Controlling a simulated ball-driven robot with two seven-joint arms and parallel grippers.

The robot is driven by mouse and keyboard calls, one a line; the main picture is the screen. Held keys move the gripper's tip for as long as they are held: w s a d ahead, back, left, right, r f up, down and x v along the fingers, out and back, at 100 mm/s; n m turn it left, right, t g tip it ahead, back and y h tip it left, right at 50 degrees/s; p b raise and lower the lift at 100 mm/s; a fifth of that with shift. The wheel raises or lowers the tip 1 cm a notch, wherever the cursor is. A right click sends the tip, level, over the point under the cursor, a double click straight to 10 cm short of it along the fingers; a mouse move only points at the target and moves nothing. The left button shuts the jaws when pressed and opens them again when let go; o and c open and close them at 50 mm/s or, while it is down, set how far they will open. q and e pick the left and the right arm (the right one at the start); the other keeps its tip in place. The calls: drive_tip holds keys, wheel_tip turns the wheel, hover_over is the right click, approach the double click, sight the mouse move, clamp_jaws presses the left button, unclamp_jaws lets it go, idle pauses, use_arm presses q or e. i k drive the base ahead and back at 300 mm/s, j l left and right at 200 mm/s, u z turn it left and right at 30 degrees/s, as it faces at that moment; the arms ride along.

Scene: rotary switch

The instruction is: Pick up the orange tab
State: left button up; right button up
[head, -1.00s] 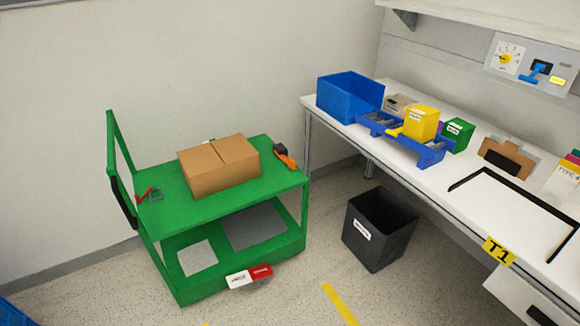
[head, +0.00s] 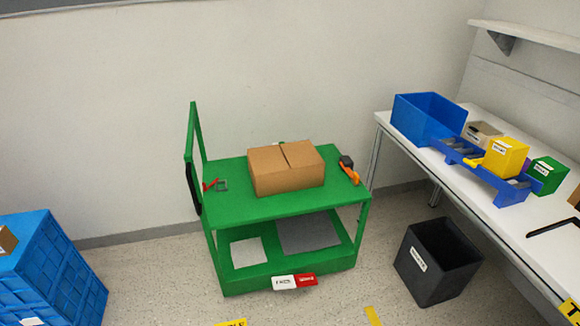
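The only orange thing I see is a small orange and black item (head: 351,172) on the right end of the green cart's top shelf. It is too small to tell whether it is the orange tab or a tool. It lies just right of a closed cardboard box (head: 287,172). Neither of my grippers is in view.
The green cart (head: 240,208) stands by the wall, with a red and white label at its lower front. A blue crate stack (head: 50,270) is at left. A black bin (head: 437,262) stands before the white table (head: 440,180), which holds blue, yellow and green containers. Floor between is clear.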

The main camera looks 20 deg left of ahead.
sight(356, 183)
drive_tip(key=i+l+z, duration=0.1)
drive_tip(key=i+z, duration=0.3)
drive_tip(key=i+j+z, duration=0.1)
drive_tip(key=i+z, duration=0.3)
drive_tip(key=i, duration=0.15)
